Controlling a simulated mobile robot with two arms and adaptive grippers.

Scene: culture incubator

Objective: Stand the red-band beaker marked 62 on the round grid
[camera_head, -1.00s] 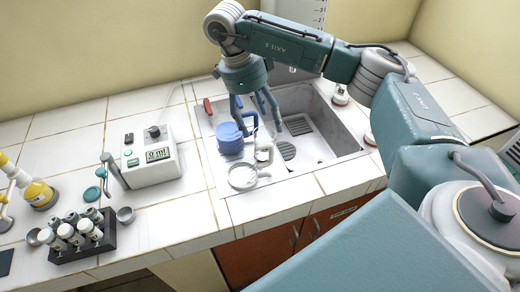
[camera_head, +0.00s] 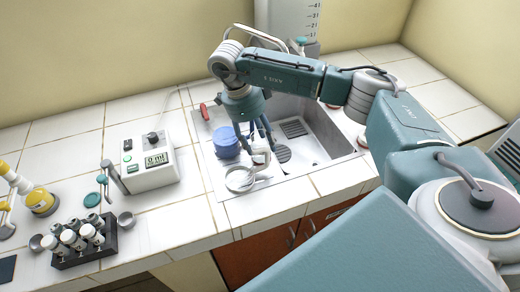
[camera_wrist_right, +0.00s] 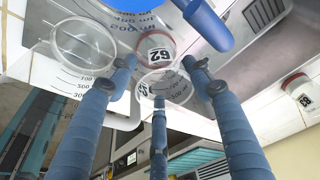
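The beaker marked 62 (camera_wrist_right: 159,53), clear with a red band, shows between the fingers of my right gripper (camera_wrist_right: 162,78) in the right wrist view. In the head view this small clear beaker (camera_head: 261,158) stands on the sink's left ledge, just below the gripper (camera_head: 259,140). The three fingers are spread around the beaker, with no clear grip on it. A dark round grid (camera_head: 283,155) lies in the sink, right of the beaker. My left gripper is out of view.
A larger clear vessel (camera_head: 240,179) stands close to the beaker, and a blue vessel (camera_head: 226,143) is behind it. Another red-band vessel (camera_wrist_right: 298,88) shows at the right of the wrist view. A meter (camera_head: 146,160) and vial rack (camera_head: 80,240) stand left.

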